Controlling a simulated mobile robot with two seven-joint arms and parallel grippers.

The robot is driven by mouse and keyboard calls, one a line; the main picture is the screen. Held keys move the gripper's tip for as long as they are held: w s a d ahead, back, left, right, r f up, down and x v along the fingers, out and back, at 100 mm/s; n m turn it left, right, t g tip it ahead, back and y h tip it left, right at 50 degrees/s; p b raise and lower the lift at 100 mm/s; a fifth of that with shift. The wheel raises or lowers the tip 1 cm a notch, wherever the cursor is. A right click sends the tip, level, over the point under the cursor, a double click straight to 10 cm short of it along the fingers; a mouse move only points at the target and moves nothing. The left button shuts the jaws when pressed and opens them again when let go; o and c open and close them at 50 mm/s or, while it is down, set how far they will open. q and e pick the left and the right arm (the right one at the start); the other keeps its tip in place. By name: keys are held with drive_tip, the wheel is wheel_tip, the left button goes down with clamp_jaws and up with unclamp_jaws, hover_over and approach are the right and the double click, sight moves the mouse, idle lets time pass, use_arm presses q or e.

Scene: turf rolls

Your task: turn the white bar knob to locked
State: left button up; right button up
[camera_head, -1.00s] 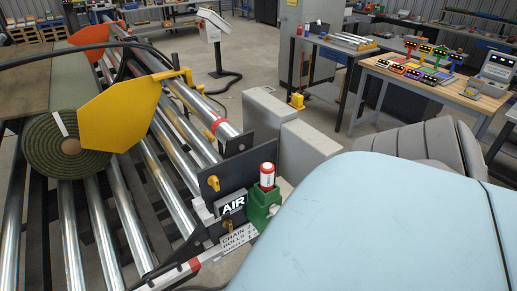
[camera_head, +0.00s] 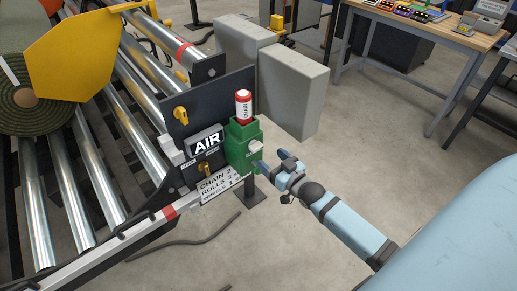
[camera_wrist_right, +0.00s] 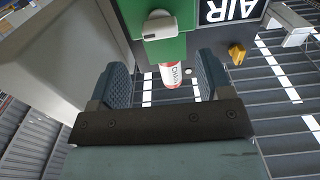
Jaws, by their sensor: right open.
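The white bar knob (camera_head: 255,146) sits on the front of a green box (camera_head: 238,150) at the roller line's end. In the right wrist view the white bar (camera_wrist_right: 160,28) lies nearly level across the green face (camera_wrist_right: 172,47). No lock marking is readable. My right gripper (camera_head: 275,163) is open and empty, just right of and below the knob in the head view. In the wrist view its two fingers (camera_wrist_right: 161,78) are spread wide, apart from the knob, which shows beyond them. My left gripper is not in view.
A red and white cylinder marked CHAIN (camera_head: 243,106) stands on the green box. Yellow knobs (camera_head: 180,113) and an AIR sign (camera_head: 207,142) are to its left. Grey cabinets (camera_head: 287,94) stand behind. A hose (camera_head: 185,241) lies on the floor.

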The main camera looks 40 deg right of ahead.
sight(259, 148)
drive_tip(key=w, duration=0.7)
drive_tip(key=shift+a+f, duration=0.1)
drive_tip(key=shift+a, duration=0.25)
drive_tip(key=c, duration=0.9)
